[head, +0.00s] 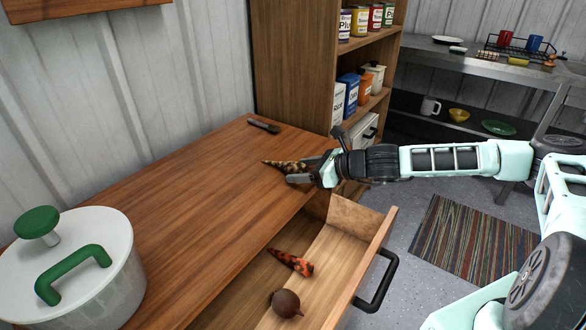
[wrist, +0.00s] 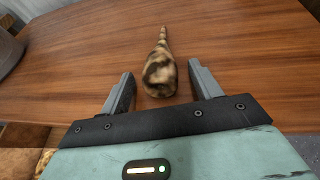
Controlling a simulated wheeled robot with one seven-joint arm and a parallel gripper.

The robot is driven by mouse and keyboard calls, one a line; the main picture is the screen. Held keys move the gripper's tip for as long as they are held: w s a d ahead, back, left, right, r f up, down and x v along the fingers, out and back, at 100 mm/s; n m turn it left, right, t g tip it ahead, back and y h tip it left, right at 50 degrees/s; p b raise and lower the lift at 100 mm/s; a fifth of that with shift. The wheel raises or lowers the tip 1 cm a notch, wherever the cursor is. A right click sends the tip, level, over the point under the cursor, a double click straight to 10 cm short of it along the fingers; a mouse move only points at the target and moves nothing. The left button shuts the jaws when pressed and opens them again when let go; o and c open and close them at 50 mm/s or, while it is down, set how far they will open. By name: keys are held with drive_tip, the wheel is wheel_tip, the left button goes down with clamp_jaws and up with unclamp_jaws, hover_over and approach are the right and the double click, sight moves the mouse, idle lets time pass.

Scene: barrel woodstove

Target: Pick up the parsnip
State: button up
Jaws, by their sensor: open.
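The parsnip (head: 284,166) is a tapered root, tan with dark blotches, lying on the wooden counter (head: 190,190) near its right edge. In the wrist view the parsnip (wrist: 160,75) has its thick end toward me and its thin tip pointing away. My gripper (head: 312,157) is open at the counter's right edge. In the wrist view its two fingers (wrist: 160,78) stand apart, one on each side of the parsnip's thick end, with visible gaps on both sides. The gripper partly hides the thick end in the head view.
An open drawer (head: 343,290) below the counter holds an orange-and-black carrot-like root (head: 292,262) and a dark round root (head: 286,303). A white pot (head: 85,285) with green handles stands at left. A dark utensil (head: 263,126) lies farther back. A shelf (head: 295,60) rises behind.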

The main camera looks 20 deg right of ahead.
drive_tip(key=c, duration=1.1)
